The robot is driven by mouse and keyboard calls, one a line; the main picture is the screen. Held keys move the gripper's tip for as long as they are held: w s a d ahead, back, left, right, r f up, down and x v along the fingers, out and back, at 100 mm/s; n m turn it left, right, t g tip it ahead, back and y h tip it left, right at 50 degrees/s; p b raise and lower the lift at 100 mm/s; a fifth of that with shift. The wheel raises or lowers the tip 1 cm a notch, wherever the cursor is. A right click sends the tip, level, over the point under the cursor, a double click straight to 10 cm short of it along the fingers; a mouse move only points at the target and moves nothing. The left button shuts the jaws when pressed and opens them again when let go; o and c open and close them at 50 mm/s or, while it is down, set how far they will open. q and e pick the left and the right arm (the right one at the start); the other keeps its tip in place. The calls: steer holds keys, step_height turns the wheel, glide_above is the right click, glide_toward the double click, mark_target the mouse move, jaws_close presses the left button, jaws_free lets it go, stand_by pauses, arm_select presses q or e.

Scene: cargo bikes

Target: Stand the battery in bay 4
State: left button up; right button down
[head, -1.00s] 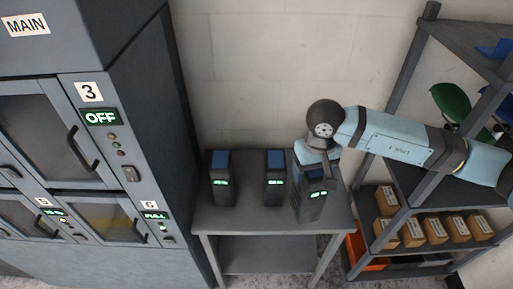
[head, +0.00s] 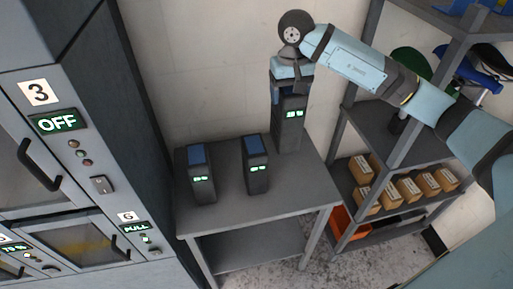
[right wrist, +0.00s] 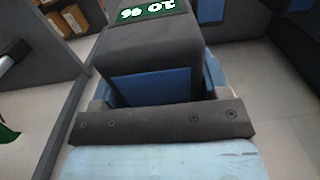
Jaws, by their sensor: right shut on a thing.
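My right gripper (head: 291,76) is shut on the top of a dark battery (head: 289,128) with a green-lit display and holds it upright, seemingly lifted, at the table's back right. The right wrist view shows this battery (right wrist: 150,50) between the fingers, with a blue panel and green display. Two similar batteries with blue tops, a left one (head: 201,178) and a middle one (head: 256,168), stand on the grey table (head: 228,218). The charging cabinet (head: 112,118) is at the left; labels 3 and 6 show. No label 4 is visible. My left gripper is not in view.
The bay 3 door (head: 22,165) and bay 6 door (head: 85,243) look closed. A shelf rack (head: 385,150) stands at the right with several cardboard boxes (head: 408,188) and an orange bin (head: 347,226). The table's front right is clear.

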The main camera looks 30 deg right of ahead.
mark_target(284, 143)
step_height(284, 143, down, 14)
steer(key=p, duration=0.2)
steer(key=shift+d+f+p, duration=0.1)
steer(key=shift+f+p, duration=0.05)
steer(key=shift+p, duration=0.15)
steer(key=shift+f, duration=0.6)
step_height(284, 143, down, 3)
steer(key=shift+p, duration=0.4)
steer(key=shift+f, duration=0.45)
steer(key=shift+f, duration=0.15)
steer(key=shift+c, duration=1.9)
jaws_free()
